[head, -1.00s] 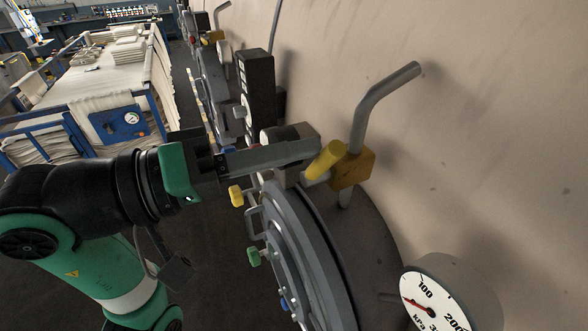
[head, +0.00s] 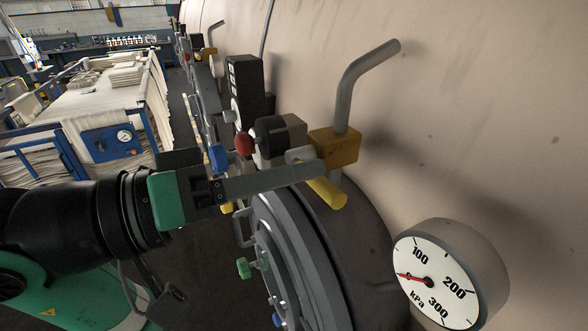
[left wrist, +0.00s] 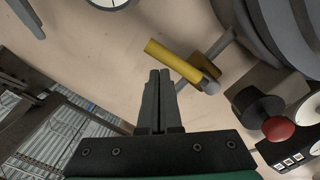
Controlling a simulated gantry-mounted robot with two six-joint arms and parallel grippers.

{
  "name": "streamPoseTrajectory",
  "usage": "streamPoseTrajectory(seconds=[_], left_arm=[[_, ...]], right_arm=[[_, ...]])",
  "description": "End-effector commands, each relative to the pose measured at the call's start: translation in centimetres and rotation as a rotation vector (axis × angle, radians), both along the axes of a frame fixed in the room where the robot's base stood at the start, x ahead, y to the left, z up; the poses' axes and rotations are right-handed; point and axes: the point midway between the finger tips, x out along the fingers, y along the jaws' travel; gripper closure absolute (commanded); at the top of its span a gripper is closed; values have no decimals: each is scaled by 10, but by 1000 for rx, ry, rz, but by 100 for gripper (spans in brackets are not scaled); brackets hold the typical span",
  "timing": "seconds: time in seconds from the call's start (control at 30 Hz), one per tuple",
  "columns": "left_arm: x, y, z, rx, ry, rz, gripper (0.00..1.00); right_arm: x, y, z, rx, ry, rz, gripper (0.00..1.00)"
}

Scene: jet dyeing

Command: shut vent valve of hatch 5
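The vent valve has a yellow body (head: 335,146) on a grey bent pipe (head: 352,85) above the round hatch (head: 285,250). Its yellow handle (head: 328,193) hangs below the body, slanting down to the right in the head view. In the left wrist view the handle (left wrist: 168,55) lies just beyond the fingertips, with the valve body (left wrist: 208,72) to its right. My left gripper (head: 318,176) has its fingers together with nothing between them. The fingertips are right by the handle; I cannot tell whether they touch it. My right gripper is out of view.
A kPa pressure gauge (head: 432,278) sits to the right of the hatch. A red knob (head: 244,144) and a dark box (head: 245,85) are just behind my left gripper. Carts with white fabric (head: 110,90) stand at the left, across a dark floor.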

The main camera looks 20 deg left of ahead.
Motion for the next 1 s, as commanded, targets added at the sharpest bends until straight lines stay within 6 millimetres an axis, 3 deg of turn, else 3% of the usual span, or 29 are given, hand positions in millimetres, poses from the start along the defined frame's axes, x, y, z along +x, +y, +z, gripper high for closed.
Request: streamPoseTrajectory(seconds=[1.0], left_arm=[[1, 0, -11, 2, 7, -3, 100]], right_arm=[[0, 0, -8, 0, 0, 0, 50]])
